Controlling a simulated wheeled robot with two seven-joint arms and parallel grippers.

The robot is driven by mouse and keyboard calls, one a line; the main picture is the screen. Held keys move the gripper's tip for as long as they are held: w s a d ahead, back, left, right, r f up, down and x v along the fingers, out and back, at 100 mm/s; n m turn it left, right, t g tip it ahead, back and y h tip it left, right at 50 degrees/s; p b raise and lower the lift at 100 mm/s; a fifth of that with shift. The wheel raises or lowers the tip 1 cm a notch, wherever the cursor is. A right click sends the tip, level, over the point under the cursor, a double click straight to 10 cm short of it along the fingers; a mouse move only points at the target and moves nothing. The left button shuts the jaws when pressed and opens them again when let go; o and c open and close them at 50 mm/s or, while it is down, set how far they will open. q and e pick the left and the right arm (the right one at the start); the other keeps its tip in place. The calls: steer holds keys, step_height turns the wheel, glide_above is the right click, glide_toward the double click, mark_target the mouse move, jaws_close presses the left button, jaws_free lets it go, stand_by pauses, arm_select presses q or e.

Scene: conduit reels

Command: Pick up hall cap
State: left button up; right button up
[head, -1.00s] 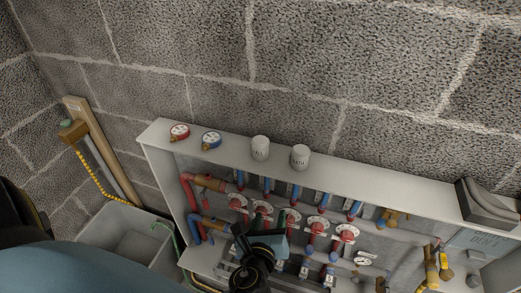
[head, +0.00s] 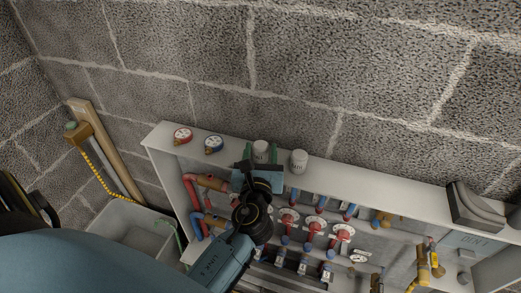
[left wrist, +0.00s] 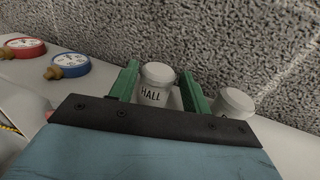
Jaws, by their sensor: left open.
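The hall cap (left wrist: 155,86) is a white cylinder with the word HALL on its side. It stands upright on the cabinet's top ledge, and it also shows in the head view (head: 261,150). My left gripper (left wrist: 162,82) is open, with one green finger on each side of the cap; in the head view the gripper (head: 261,154) reaches up to the ledge from below. I cannot tell whether the fingers touch the cap. The cap's lower part is hidden behind the gripper. My right gripper is not in view.
A second white cap (head: 299,161) stands close to the right of the hall cap. A red gauge (head: 182,135) and a blue gauge (head: 213,144) lie on the ledge to the left. The block wall (head: 300,80) rises behind. Pipes and valves (head: 315,229) fill the cabinet below.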

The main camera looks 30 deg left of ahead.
mark_target(261, 141)
arm_select(q)
steer(key=x, duration=0.4)
steer(key=shift+w+a, duration=0.15)
steer(key=shift+a, duration=0.05)
steer(key=shift+c, duration=0.5)
steer(key=c, duration=0.6)
steer(key=shift+c, duration=0.2)
